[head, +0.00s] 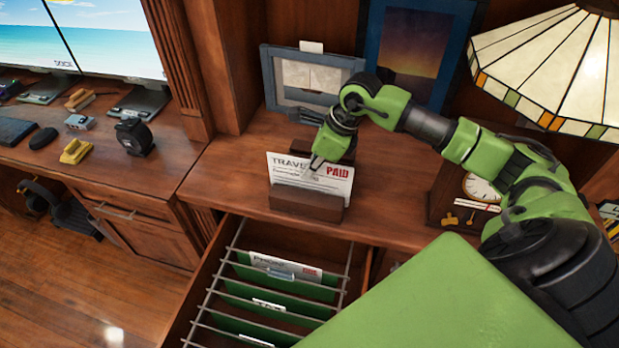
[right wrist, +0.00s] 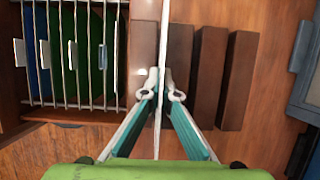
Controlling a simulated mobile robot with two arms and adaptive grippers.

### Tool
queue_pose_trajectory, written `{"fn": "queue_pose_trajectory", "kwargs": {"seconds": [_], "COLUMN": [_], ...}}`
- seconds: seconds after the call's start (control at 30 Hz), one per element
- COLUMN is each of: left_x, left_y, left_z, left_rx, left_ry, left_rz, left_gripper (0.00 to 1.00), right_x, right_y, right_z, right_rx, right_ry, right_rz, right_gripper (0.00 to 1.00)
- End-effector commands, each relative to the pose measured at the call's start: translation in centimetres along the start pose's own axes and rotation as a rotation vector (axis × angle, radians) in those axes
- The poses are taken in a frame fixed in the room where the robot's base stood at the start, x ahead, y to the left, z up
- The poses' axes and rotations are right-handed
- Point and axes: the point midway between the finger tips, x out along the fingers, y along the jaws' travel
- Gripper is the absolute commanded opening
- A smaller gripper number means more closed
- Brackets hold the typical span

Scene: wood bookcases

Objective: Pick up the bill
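The bill (head: 310,178) is a white sheet headed with large letters starting "TRAV" and a red "PAID" stamp. It stands upright in a brown wooden holder (head: 306,205) on the desk. My right gripper (head: 316,163) reaches down over the bill's top edge, with one finger in front of the sheet. In the right wrist view the bill (right wrist: 164,25) is a thin white edge between the two fingers (right wrist: 167,82), whose tips close in against it from both sides. The bill's lower part is hidden in the holder. My left gripper is not in view.
An open drawer (head: 222,292) with green hanging folders and another stamped paper (head: 285,264) lies below the holder. A picture frame (head: 275,85), a clock (head: 478,188) and a stained-glass lamp (head: 550,65) stand around the arm. A side desk (head: 105,165) is at left.

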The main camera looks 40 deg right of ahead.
Motion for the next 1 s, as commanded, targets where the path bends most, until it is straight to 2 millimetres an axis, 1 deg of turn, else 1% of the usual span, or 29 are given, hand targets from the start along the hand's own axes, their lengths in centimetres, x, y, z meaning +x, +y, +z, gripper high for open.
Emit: {"fn": "queue_pose_trajectory", "kwargs": {"seconds": [0.17, 0.27, 0.5, 0.6, 0.77, 1.0], "left_x": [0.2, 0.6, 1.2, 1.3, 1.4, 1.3], "left_y": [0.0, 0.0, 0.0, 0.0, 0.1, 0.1], "left_z": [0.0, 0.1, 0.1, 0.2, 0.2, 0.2], "left_rx": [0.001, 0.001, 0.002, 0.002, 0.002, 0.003], "left_ry": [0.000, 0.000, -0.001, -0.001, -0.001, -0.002], "left_rz": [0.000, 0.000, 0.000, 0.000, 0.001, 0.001], "left_gripper": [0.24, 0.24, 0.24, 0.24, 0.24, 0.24], "right_x": [-0.7, -2.2, -6.7, -8.1, -9.2, -9.3], "right_y": [-0.1, -0.1, -0.1, -0.1, 0.0, 0.0], "right_z": [0.3, 1.0, 2.9, 3.4, 3.8, 3.8], "right_rx": [0.000, -0.002, -0.002, 0.000, 0.000, 0.000], "right_ry": [-0.001, -0.003, -0.004, -0.003, -0.001, 0.000], "right_rz": [-0.001, -0.004, -0.004, -0.002, 0.000, 0.001], "right_gripper": [0.00, 0.00, 0.00, 0.00, 0.00, 0.00]}}
